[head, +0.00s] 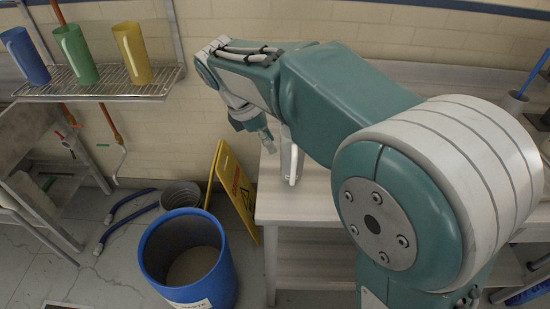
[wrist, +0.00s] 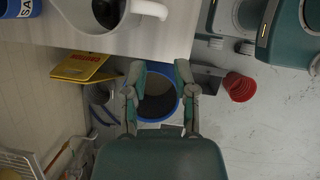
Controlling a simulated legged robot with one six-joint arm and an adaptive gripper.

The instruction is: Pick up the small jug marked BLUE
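A white jug (head: 289,162) stands on the pale table, partly hidden behind my arm in the head view. In the wrist view the white jug (wrist: 95,12) shows at the top edge, cut off, with dark contents and its handle pointing right. No BLUE marking is readable on it. My gripper (head: 267,141) is by the table's left end, close to the jug in the picture. In the wrist view my gripper (wrist: 158,72) has its two fingers spread with nothing between them. Blue, green and yellow jugs (head: 25,56) (head: 76,54) (head: 132,53) stand on a wire shelf.
A blue bin (head: 160,262) with greyish contents stands on the floor left of the table (head: 300,207). A yellow folding sign (head: 234,190) leans beside it. A blue labelled container (wrist: 18,8) is at the wrist view's top left. A blue hose (head: 121,212) lies on the floor.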

